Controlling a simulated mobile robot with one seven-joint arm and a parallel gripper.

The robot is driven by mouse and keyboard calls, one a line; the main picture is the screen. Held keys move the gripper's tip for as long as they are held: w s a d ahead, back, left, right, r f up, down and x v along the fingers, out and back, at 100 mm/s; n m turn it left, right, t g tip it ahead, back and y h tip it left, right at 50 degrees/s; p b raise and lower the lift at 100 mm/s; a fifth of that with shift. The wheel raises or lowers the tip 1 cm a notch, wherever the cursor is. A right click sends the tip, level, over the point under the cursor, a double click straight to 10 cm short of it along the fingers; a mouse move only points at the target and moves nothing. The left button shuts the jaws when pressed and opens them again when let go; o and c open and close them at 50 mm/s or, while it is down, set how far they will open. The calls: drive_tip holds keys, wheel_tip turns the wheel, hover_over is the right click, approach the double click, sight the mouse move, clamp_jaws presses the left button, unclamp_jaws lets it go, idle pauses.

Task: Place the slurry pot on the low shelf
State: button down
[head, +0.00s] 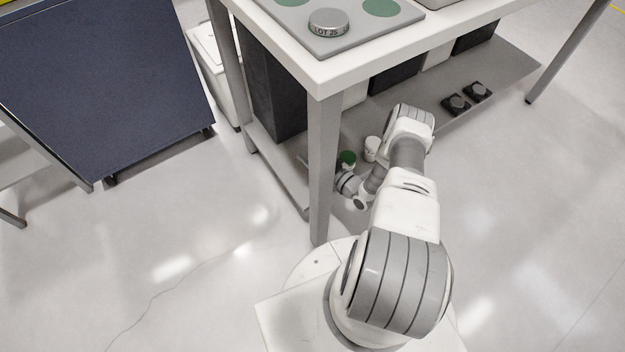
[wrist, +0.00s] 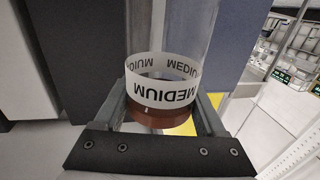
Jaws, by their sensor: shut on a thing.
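In the wrist view my gripper (wrist: 162,112) is shut on a clear cylindrical pot (wrist: 168,92), which I take to be the slurry pot. It has a white band reading MEDIUM, upside down in the picture, and red-brown contents by the jaws. In the head view my arm reaches under the table to the low shelf (head: 513,72). My gripper (head: 346,181) is small and partly hidden there, close to a green-topped item (head: 347,158). I cannot tell whether that item is the held pot, or whether the held pot touches the shelf.
The table leg (head: 325,165) is close on the left. Dark boxes (head: 268,85) stand along the shelf's back. Two small black items (head: 456,103) sit farther right, with bare shelf beyond. The tabletop (head: 330,75) overhangs.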

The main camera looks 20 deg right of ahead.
wheel_tip(320, 180, down, 9)
drive_tip(key=b, duration=0.4)
drive_tip(key=shift+f, duration=0.1)
drive_tip(key=shift+f, duration=0.1)
unclamp_jaws()
drive_tip(key=shift+f, duration=0.1)
drive_tip(key=shift+r, duration=0.2)
drive_tip(key=shift+s, duration=0.15)
